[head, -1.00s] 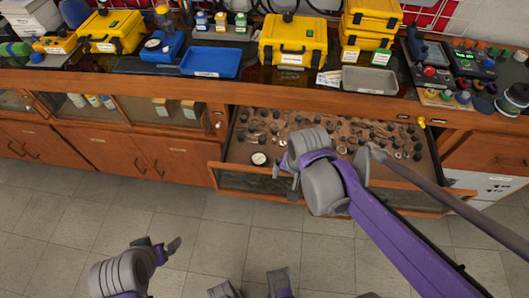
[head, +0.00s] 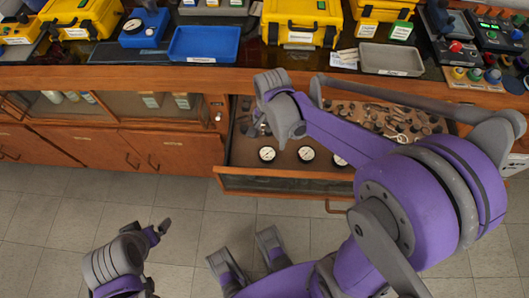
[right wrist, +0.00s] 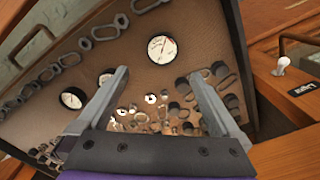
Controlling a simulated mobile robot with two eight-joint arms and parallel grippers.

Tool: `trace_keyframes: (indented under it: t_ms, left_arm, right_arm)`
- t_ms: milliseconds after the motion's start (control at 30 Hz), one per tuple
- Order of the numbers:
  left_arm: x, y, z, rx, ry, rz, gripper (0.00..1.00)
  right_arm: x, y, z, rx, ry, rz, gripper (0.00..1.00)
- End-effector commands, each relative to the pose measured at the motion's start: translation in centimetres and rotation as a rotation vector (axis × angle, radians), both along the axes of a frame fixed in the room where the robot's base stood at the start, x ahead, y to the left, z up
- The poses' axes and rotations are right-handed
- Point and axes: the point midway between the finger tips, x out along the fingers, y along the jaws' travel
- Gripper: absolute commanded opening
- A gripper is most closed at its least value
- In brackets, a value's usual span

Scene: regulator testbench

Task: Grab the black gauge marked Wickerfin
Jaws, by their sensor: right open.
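Several round gauges with white dials and black rims lie in the open drawer. In the head view they are a left gauge (head: 267,154), a middle gauge (head: 306,154) and a right gauge (head: 340,160) partly behind my arm. The right wrist view shows a larger-looking gauge (right wrist: 162,49) beyond the fingertips and smaller-looking ones at left. The name Wickerfin is not readable on any dial. My right gripper (head: 258,127) is over the drawer's left part; its spread fingers (right wrist: 158,76) hold nothing. My left gripper (head: 149,229) is open and empty over the floor.
The drawer (head: 285,183) also holds many rings, clamps and small fittings. A blue tray (head: 205,44), a grey tray (head: 390,60) and yellow cases (head: 300,22) stand on the bench above. Floor in front is clear.

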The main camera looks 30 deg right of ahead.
Motion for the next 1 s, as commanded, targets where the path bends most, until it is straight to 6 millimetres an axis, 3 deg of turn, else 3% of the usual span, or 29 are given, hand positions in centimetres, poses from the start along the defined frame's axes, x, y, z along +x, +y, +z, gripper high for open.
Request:
trace_keyframes:
  t_ms: [200, 467, 700, 1000]
  left_arm:
    - [0.0, 0.0, -0.8, 0.0, 0.002, 0.0, 1.0]
    - [0.0, 0.0, -1.3, 0.0, 0.004, 0.0, 1.0]
    - [-0.1, 0.0, -2.2, 0.0, 0.007, 0.0, 1.0]
    - [-0.1, 0.0, -2.4, 0.0, 0.007, 0.0, 1.0]
  right_arm:
    - [0.0, 0.0, -3.6, 0.0, 0.0, 0.001, 1.0]
    - [0.0, 0.2, -5.7, 0.0, 0.0, 0.002, 1.0]
    - [0.1, 0.7, -9.3, 0.0, 0.0, 0.002, 1.0]
    - [0.0, 0.7, -10.2, 0.0, -0.001, 0.001, 1.0]
